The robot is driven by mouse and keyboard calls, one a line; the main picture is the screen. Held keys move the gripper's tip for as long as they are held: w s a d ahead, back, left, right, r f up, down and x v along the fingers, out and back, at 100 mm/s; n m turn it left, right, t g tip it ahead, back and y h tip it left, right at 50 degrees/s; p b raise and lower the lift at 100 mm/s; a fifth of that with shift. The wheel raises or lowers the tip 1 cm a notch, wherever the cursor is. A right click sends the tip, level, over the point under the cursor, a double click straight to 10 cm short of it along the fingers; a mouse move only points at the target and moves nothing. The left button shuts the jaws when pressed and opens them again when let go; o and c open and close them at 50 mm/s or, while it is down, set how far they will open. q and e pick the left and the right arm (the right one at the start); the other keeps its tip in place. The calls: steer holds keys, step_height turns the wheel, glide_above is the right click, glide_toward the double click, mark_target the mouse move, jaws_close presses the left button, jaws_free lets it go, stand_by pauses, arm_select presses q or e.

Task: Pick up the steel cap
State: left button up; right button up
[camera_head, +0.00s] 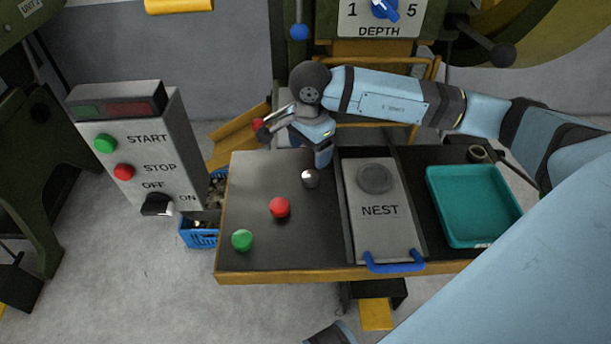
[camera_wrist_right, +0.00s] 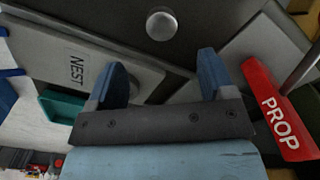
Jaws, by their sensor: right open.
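The steel cap (camera_head: 310,178) is a small shiny round piece on the dark table top, left of the NEST plate. It also shows in the right wrist view (camera_wrist_right: 161,25), at the top middle, beyond the fingertips. My right gripper (camera_head: 318,157) is just behind the cap in the head view, with one blue finger pointing down. In the right wrist view my right gripper (camera_wrist_right: 162,68) has its two blue fingers wide apart with nothing between them. The cap appears apart from both fingers. My left gripper cannot be made out.
A red cap (camera_head: 279,207) and a green cap (camera_head: 242,240) lie nearer the front. The NEST plate (camera_head: 383,240) with its blue handle and a teal tray (camera_head: 473,205) are to the right. A red PROP piece (camera_wrist_right: 277,110) is beside my right gripper. A switch box (camera_head: 140,150) stands left.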

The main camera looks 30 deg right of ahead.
glide_above(311, 176)
steer(key=f, duration=0.4)
steer(key=shift+a+f, duration=0.2)
steer(key=shift+a, duration=0.1)
steer(key=f, duration=0.1)
steer(key=f+b, duration=0.1)
steer(key=f, duration=0.3)
steer(key=shift+w+d+f+b, duration=0.1)
steer(key=shift+d+b, duration=0.15)
steer(key=shift+b, duration=0.05)
steer(key=c, duration=1)
